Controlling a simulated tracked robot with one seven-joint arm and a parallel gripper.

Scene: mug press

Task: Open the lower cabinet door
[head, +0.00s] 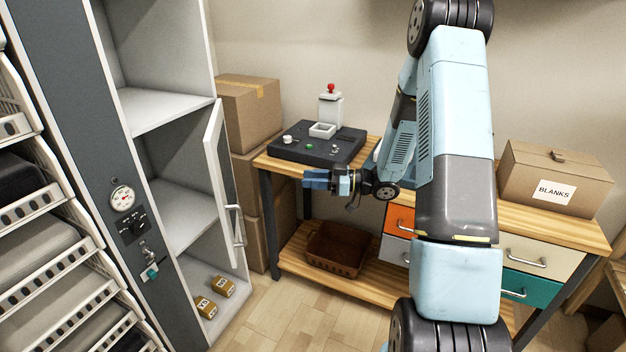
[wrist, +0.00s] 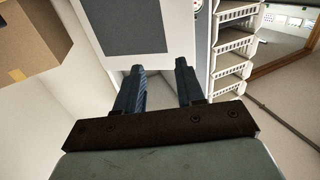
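The tall white cabinet (head: 160,105) stands at the left in the head view. Its lower door (head: 216,135) is white-framed and stands swung out from the cabinet, so the lower shelves show. A bar handle (head: 234,225) is on the door's outer face. My gripper (head: 308,180) is to the right of the door and apart from the handle. In the wrist view its two dark fingers (wrist: 160,82) are spread with nothing between them. A white surface with a grey panel (wrist: 150,25) lies beyond them; I cannot tell if it is the door.
Two brown labelled blocks (head: 222,286) sit on the cabinet floor. Cardboard boxes (head: 248,112) are stacked between cabinet and workbench (head: 372,288). A black machine (head: 300,146) stands on the bench. White racks (head: 50,245) are at the far left. Wood floor (head: 285,320) is clear in front.

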